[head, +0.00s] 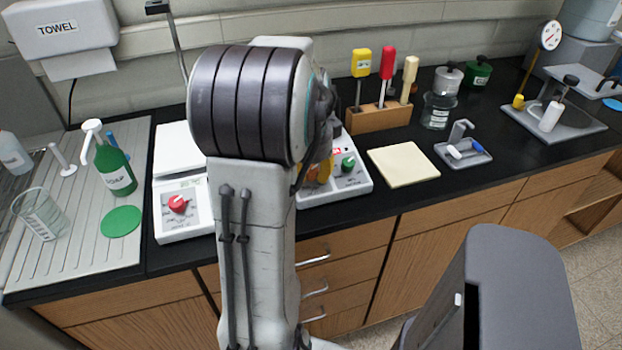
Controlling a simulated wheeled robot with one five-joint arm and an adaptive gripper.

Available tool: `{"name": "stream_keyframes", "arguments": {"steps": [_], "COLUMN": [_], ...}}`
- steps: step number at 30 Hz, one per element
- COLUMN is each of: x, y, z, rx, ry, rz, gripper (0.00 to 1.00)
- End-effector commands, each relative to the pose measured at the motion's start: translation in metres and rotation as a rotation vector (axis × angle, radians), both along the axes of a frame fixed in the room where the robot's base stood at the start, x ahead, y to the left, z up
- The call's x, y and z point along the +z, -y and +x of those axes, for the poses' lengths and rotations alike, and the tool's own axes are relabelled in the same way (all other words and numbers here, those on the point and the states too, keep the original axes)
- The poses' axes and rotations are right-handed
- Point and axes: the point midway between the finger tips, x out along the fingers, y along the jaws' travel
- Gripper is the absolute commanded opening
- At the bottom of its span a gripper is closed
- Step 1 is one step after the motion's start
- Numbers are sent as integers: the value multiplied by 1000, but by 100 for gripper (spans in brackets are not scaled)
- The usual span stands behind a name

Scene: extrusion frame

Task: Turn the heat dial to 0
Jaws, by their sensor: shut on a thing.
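A red dial (178,203) with printed marks around it sits on the left front panel of white equipment. It looks like the heat dial, but its setting is too small to read. A green dial (348,164) sits on the white front panel to the right. My arm stands upright in front and hides the part between the two panels, so I cannot tell if they belong to one unit. A small yellow-orange part (324,170) shows beside my arm; I cannot tell what it is. My gripper is hidden behind my arm.
A green soap bottle (111,165) and a glass beaker (40,214) stand on the left drainboard. A wooden rack (377,118) with colored-handled tools stands behind the right panel. A cream pad (403,165) and a grey tray (464,153) lie farther right.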

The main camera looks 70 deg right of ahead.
Motion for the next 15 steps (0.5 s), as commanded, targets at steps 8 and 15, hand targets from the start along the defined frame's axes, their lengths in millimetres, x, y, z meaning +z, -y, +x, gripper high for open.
{"name": "stream_keyframes", "arguments": {"steps": [8,15], "x": [-1,-1], "y": [-1,-1], "z": [-1,-1], "rx": [30,29], "ry": [-7,-7], "rz": [1,1], "gripper": [0,39]}}
